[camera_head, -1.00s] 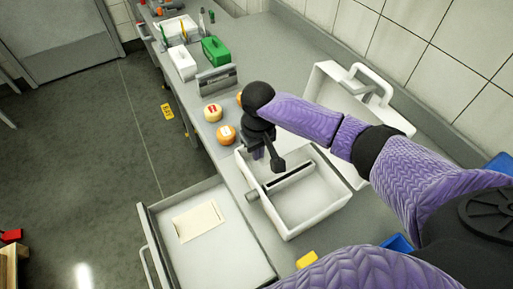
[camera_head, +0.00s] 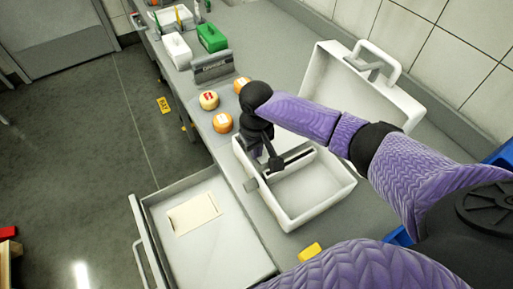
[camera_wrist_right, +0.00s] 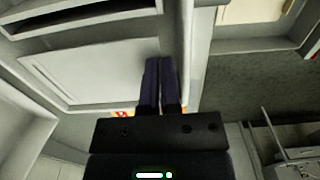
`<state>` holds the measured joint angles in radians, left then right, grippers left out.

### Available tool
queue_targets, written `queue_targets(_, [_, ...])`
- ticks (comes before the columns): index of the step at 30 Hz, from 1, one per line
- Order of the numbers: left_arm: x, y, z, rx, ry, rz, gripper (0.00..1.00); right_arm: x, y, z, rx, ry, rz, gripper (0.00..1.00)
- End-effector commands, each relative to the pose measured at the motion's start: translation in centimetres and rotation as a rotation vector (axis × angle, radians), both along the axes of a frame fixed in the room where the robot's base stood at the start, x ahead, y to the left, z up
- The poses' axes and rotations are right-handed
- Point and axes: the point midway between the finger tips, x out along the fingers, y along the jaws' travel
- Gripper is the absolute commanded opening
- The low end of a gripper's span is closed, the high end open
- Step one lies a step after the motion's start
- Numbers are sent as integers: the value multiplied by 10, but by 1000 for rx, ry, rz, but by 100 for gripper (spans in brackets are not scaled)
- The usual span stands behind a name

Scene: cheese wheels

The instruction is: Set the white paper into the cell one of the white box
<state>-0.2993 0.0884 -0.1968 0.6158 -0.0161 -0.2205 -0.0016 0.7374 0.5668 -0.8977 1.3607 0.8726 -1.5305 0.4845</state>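The open white box (camera_head: 322,208) stands on the counter, with its lid raised behind and a divider between its cells. My right gripper (camera_head: 262,150) is over the left, far cell, partly hidden by its own wrist. In the right wrist view its two dark fingers (camera_wrist_right: 160,85) are close together over a pale panel, with nothing visible between them. A flat cream-white paper (camera_head: 193,213) lies in the open drawer, apart from the gripper; its edge shows at the top of the wrist view (camera_wrist_right: 248,10). My left gripper is out of view.
The open drawer (camera_head: 235,250) juts out from the counter at the lower left. Cheese wheels (camera_head: 222,122) sit beside the box. A dark sign (camera_head: 212,68), a small white box (camera_head: 177,47) and a green box (camera_head: 212,37) stand farther back. A yellow block (camera_head: 310,252) lies in front.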

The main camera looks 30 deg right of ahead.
Motion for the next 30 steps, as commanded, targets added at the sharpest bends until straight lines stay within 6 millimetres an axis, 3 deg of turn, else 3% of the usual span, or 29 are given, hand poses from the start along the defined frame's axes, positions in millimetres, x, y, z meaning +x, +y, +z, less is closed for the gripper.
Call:
queue_targets(1, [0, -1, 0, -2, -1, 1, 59, 0, 0, 0, 0, 0, 0, 7])
queue_targets(6, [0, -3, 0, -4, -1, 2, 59, 0, 0, 0, 0, 0, 0, 43])
queue_targets(20, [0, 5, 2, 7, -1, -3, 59, 0, 1, 3, 3, 0, 2, 44])
queue_targets(30, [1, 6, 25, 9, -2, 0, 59, 1, -1, 83, 1, -4, 1, 44])
